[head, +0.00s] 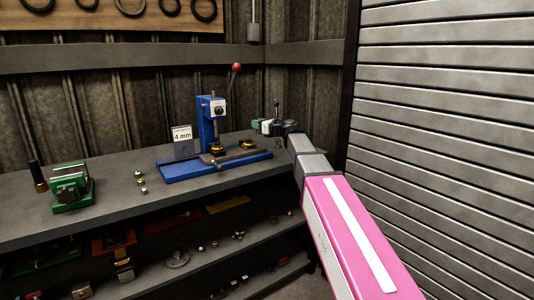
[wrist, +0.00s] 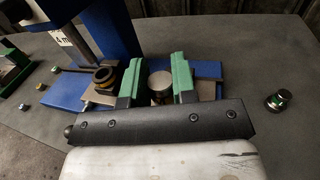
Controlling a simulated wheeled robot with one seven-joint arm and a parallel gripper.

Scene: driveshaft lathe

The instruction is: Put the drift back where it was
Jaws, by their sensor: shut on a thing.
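My gripper (wrist: 157,87) has green fingers and is shut on a round metal piece, which I take to be the drift (wrist: 160,82). The wrist view shows its round end between the fingers, and its lower part is hidden. In the head view my gripper (head: 268,126) is at the right end of the bench, to the right of the blue press (head: 207,127). A thin dark upright part shows above the fingers there. The press base also shows in the wrist view (wrist: 60,92), behind and left of the fingers.
A black-and-yellow round part (wrist: 104,76) sits by the press. A small metal piece (wrist: 278,100) stands on the bench to the right. A green fixture (head: 70,187), a dark cylinder (head: 38,176) and small parts (head: 140,182) are on the bench's left. A shutter (head: 450,110) borders the right.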

